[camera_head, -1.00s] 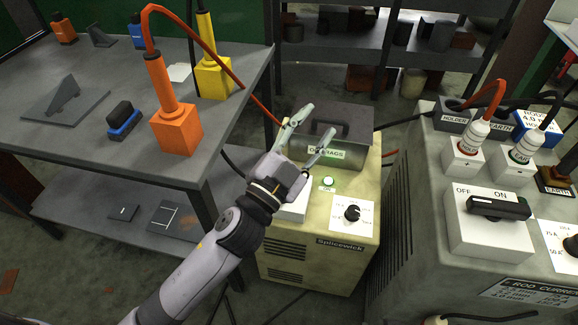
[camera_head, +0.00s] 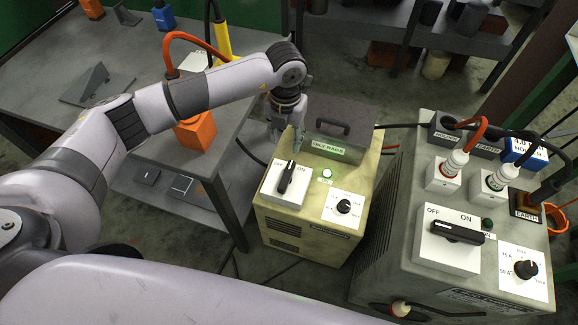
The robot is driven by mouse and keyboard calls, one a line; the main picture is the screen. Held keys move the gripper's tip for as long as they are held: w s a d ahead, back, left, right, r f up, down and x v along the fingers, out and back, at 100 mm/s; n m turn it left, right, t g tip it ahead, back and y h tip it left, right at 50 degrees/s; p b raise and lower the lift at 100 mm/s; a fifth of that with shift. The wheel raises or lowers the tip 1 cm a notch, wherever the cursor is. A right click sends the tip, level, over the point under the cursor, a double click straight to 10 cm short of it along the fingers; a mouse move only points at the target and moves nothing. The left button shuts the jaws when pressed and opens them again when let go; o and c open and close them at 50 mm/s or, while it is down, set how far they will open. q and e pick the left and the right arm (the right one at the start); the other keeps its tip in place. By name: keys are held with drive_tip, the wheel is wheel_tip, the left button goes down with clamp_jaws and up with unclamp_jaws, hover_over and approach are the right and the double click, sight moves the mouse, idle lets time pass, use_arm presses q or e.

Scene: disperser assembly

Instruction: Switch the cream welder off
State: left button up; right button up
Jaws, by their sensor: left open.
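The cream welder (camera_head: 273,219) stands on the floor in the middle of the head view. Its white switch plate (camera_head: 270,190) has OFF at left and ON at right, with a black lever (camera_head: 287,178) standing nearly upright in the picture. A small pale green lamp (camera_head: 327,174) is on its top; I cannot tell surely whether it is lit. My left gripper (camera_head: 287,138) points down, open and empty, just behind the switch plate and beside the oily rags box. I cannot tell whether a finger touches the welder. My right gripper is not in view.
The oily rags box (camera_head: 337,142) sits on the welder's back. A dial plate (camera_head: 343,209) is right of the switch. A larger grey welder (camera_head: 393,190) with cables and its own black lever (camera_head: 456,232) stands at right. A workbench (camera_head: 120,62) with an orange block (camera_head: 195,132) is at left.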

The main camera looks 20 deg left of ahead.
sight(287, 174)
use_arm(q)
wheel_tip(287, 174, down, 17)
drive_tip(key=shift+s+d+f, duration=0.1)
idle(0.3)
drive_tip(key=shift+c, duration=0.3)
clamp_jaws()
